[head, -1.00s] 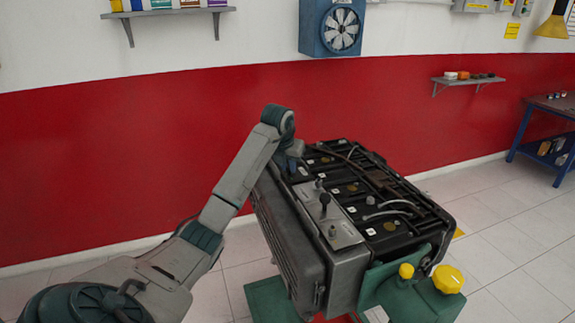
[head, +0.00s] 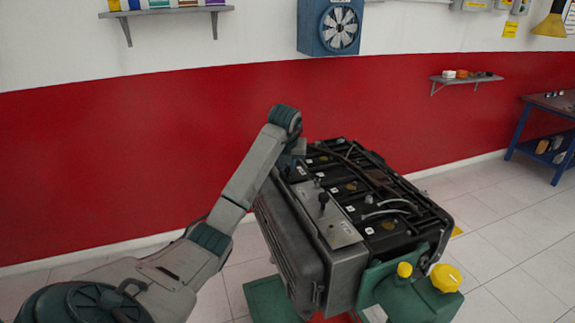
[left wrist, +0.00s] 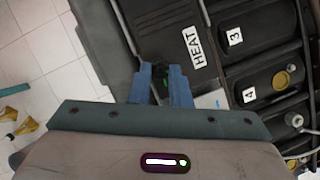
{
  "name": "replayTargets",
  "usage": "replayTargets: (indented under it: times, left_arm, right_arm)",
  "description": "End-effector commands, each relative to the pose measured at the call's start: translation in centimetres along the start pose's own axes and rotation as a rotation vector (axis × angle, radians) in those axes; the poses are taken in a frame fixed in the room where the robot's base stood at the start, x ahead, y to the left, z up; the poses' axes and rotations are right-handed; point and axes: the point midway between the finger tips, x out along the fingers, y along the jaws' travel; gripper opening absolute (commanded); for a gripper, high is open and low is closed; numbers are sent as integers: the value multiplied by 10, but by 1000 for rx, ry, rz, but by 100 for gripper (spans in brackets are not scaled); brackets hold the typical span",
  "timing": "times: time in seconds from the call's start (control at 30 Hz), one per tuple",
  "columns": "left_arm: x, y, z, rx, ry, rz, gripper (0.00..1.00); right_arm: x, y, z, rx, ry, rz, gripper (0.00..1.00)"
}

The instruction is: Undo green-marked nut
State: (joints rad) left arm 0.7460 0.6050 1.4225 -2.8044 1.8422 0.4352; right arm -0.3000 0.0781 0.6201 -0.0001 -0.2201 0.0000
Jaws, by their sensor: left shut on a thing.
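The engine trainer (head: 290,235) is a grey and black block on a green stand. Its top carries numbered dark covers. My left gripper (left wrist: 163,78) reaches down at the far left edge of the engine's top. The fingers hide most of the nut. In the head view the left gripper (head: 289,160) is mostly hidden by its own wrist. My right gripper is not in view.
A silver plate (head: 326,215) with upright studs and a dark knob lies on the engine top. Yellow caps (head: 446,278) stand at the near right. A blue workbench (head: 545,135) is at the far right. The floor between is clear.

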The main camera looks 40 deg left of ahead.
Motion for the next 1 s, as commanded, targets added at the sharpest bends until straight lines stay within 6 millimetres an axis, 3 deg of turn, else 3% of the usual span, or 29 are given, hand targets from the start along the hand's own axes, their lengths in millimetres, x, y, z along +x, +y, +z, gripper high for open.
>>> replayTargets:
  times: [0.03,0.13,0.53,0.8,1.0]
  left_arm:
    - [-1,0,1,0,-3,0,19]
    - [-1,0,1,0,-3,-1,38]
    - [-6,0,1,0,-4,-2,39]
    - [-51,0,0,0,-8,-3,39]
    - [-80,0,3,1,-2,0,39]
  right_arm:
    - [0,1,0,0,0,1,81]
    - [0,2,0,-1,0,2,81]
    - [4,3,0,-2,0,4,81]
    - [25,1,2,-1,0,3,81]
    - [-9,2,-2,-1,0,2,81]
